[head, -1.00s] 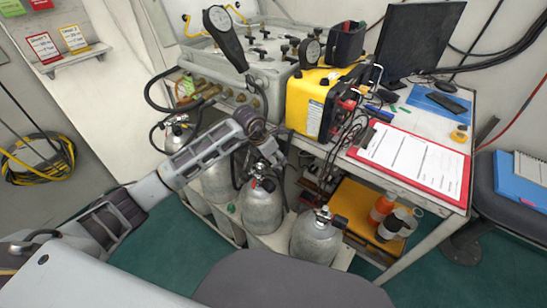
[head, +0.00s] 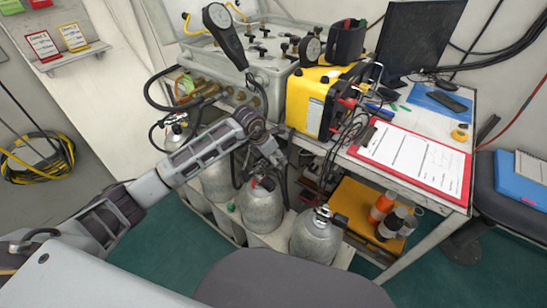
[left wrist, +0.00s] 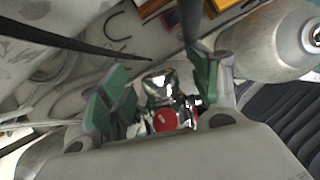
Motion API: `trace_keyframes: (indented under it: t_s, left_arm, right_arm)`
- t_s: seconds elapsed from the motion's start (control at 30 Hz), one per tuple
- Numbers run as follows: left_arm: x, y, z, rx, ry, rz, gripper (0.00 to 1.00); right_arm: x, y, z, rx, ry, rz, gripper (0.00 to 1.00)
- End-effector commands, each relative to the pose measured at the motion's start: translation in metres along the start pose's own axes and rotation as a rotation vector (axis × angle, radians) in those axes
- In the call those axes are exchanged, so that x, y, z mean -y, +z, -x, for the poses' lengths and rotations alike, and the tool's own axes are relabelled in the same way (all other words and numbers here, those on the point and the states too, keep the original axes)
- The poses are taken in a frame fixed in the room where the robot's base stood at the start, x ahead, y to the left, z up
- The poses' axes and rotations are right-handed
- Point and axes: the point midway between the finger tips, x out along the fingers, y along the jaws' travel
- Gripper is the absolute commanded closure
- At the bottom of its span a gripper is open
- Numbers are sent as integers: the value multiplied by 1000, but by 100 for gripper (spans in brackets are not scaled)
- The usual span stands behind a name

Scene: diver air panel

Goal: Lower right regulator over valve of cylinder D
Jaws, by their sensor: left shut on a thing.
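My left gripper (head: 268,160) reaches in from the left, low in front of the panel, right above a grey cylinder (head: 262,212) with a red part at its top. In the left wrist view the green-padded fingers are closed around a shiny metal piece (left wrist: 157,86), seemingly the regulator. A red round knob (left wrist: 165,120) shows just below it. I cannot tell whether the regulator touches the valve, as the gripper hides the contact. No letter marking cylinder D is readable. Another grey cylinder (head: 316,240) stands to the right. My right gripper is not in view.
More cylinders stand left and behind, one (head: 216,182) partly under my arm. The air panel (head: 270,70) with gauges and hoses is above. A cart with a yellow box (head: 310,105) and red clipboard (head: 415,160) stands close on the right. Dark hoses hang near the gripper.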

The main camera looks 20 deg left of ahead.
Motion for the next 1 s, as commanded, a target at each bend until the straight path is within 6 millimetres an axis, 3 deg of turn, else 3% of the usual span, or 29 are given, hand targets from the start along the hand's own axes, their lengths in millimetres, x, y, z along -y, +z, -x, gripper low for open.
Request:
trace_keyframes:
  t_s: [1.0]
  left_arm:
    - [0, -3, -9, 3, 0, -1, 83]
  right_arm:
    - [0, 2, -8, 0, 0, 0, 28]
